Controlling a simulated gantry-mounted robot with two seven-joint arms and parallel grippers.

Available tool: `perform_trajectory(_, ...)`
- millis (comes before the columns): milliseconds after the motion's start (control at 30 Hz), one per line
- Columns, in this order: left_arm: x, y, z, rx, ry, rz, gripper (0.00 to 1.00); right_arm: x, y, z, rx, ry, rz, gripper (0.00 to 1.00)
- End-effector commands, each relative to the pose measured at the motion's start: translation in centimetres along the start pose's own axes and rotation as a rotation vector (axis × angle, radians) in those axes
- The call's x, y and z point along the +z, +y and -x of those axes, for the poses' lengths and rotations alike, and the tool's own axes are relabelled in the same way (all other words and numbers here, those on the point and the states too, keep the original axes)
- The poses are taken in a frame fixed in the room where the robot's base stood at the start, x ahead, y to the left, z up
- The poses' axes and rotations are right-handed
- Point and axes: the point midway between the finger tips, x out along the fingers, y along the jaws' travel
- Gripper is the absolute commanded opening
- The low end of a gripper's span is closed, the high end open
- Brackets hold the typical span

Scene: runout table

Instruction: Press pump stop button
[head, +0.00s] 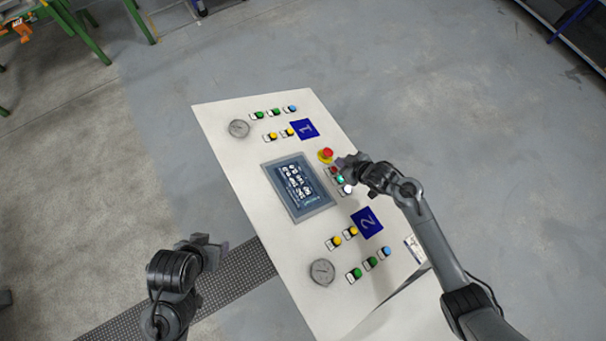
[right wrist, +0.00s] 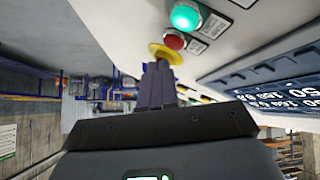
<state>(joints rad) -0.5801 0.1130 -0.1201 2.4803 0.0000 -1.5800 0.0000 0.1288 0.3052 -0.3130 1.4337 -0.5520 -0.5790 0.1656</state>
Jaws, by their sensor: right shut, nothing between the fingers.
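A tilted white control panel (head: 235,165) carries several buttons. Near its right edge are a red mushroom button on a yellow collar (head: 326,153), a small red button (head: 334,170) and a lit green button (head: 340,179). My right gripper (head: 345,163) is shut and empty beside this group. In the right wrist view its fingers (right wrist: 157,86) point at the yellow collar (right wrist: 165,54), close to the red button (right wrist: 174,40) and lit green button (right wrist: 185,17); contact is unclear. My left gripper (head: 208,249) is left of the panel.
A display screen (head: 298,187) sits mid-panel, with gauges (head: 239,128) and more coloured buttons towards both ends. Blue plates marked 1 (head: 305,128) and 2 (head: 367,222) are near the right edge. Grey floor (head: 450,100) beyond the panel is open. Green frames (head: 90,35) stand far left.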

Motion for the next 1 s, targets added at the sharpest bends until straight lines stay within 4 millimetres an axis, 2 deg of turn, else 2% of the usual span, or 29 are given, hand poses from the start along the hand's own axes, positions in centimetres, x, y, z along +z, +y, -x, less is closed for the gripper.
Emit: perform_trajectory(1000,0.08,-0.01,-0.23,-0.001,-0.001,0.000,0.59,0.47,-0.49,-0.65,0.000,0.000,0.000,0.00)
